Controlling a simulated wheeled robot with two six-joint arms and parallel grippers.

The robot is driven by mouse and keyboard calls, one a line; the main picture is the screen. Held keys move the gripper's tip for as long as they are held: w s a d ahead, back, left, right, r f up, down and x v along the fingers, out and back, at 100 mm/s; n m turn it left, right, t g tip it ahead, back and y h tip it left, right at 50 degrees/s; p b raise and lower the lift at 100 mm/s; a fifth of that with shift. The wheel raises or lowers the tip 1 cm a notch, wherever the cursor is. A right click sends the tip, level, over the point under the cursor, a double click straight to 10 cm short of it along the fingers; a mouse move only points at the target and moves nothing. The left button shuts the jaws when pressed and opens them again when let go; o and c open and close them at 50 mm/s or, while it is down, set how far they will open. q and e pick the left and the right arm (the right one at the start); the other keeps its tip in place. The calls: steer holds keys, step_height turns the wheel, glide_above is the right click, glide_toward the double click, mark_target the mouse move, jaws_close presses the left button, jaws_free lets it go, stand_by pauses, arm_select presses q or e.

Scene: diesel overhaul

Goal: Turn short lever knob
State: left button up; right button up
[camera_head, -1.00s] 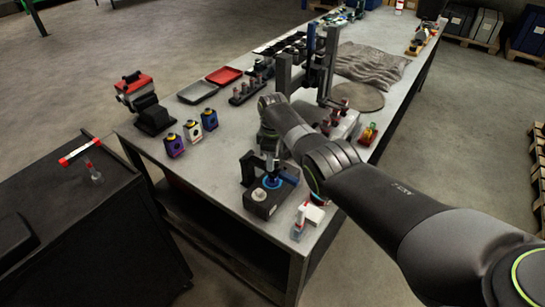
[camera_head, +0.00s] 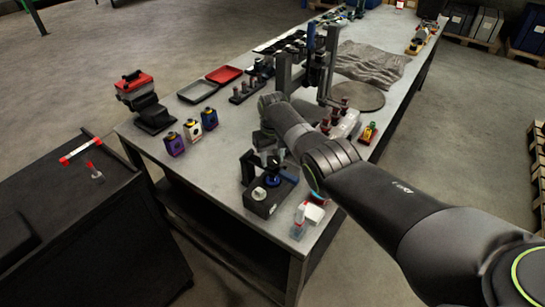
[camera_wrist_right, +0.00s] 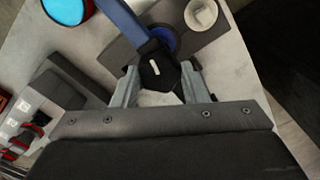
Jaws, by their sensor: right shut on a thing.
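A dark box fixture (camera_head: 262,200) stands at the near end of the workbench, with a blue round part and a pale round disc (camera_head: 259,193) on top. In the right wrist view a black knob with a white mark (camera_wrist_right: 154,68) sits beside a blue lever (camera_wrist_right: 122,18) and the blue round part (camera_wrist_right: 163,38); the pale disc (camera_wrist_right: 201,14) is further right. My right gripper (camera_wrist_right: 163,85) is shut on the black knob, one finger on each side. It reaches down over the fixture in the head view (camera_head: 270,160). My left gripper is not in view.
A black bracket (camera_head: 246,167) rises beside the fixture. Three small coloured blocks (camera_head: 192,130) stand to the left.

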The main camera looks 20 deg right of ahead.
steer(key=m, duration=0.4)
steer(key=shift+m, duration=0.3)
steer(key=m, duration=0.4)
steer(key=shift+m, duration=0.3)
steer(key=m, duration=0.4)
steer(key=shift+w+m, duration=0.1)
steer(key=shift+m, duration=0.2)
steer(key=shift+r+m, duration=0.1)
steer(key=shift+m, duration=1.8)
steer(key=o, duration=1)
